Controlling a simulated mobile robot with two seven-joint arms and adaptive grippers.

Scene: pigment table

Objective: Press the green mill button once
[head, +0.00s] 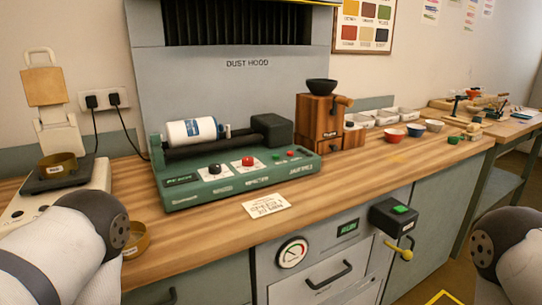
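A green mill (235,178) stands on the wooden worktop under the dust hood, with a white jar (193,131) lying on its dark rollers. Its sloped front has a black knob (214,170), a large red button (248,161) and small lights or buttons near its right end, too small to tell apart surely. A separate black box (385,217) on the cabinet front carries a green button (400,209) on top and a yellow lever beside it. Whether this belongs to the mill cannot be told. Parts of both my arms show at the lower corners; neither gripper is in view.
A paper card (266,206) lies before the mill. A wooden grinder (319,121) with a black bowl stands to its right. Small coloured bowls and white trays sit farther right. A scale with a brass dish (57,164) and another dish (137,240) are at left.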

